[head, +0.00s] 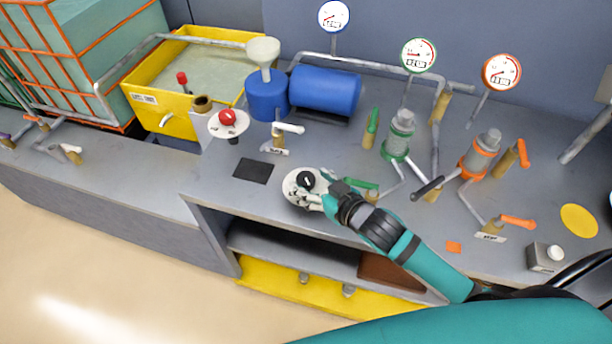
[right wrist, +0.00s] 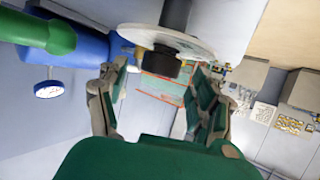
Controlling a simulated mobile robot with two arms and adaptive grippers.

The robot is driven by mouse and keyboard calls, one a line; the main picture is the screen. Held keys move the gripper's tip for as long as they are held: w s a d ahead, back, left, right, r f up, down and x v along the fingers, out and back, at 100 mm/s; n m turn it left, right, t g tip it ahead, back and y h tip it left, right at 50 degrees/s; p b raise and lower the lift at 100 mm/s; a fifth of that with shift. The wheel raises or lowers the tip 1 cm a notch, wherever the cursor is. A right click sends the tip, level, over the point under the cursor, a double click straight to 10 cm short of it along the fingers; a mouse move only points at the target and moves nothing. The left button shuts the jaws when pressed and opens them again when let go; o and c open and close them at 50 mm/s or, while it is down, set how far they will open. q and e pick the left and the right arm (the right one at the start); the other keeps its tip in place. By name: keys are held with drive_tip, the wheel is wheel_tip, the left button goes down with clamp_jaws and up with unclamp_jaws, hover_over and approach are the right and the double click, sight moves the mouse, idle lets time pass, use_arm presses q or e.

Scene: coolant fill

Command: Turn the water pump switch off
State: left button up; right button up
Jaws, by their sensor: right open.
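A black knob switch (head: 306,179) with a white pointer mark sits on a round white plate (head: 290,186) near the front edge of the grey bench. I take it for the water pump switch; I cannot read a label on it. My right gripper (head: 313,193) is at the plate, and its fingers partly cover it. In the right wrist view the black knob (right wrist: 164,66) stands out from the white plate (right wrist: 170,40). My right gripper (right wrist: 158,74) is open there, with one finger on each side of the knob and visible gaps. My left gripper is not in view.
A green-handled valve (head: 358,184) is close beside my right gripper. A white-handled valve (head: 288,128), blue pump (head: 325,90) and red button (head: 227,117) stand behind. Several gauges line the back. A dark square (head: 253,170) marks bare bench to the left.

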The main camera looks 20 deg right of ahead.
drive_tip(key=shift+x, duration=1.45)
drive_tip(key=shift+c, duration=0.3)
drive_tip(key=c, duration=1.2)
drive_tip(key=shift+o, duration=0.2)
drive_tip(key=shift+d+r+n+y+p, duration=0.15)
drive_tip(key=shift+n+y+p, duration=0.25)
drive_tip(key=shift+p, duration=0.35)
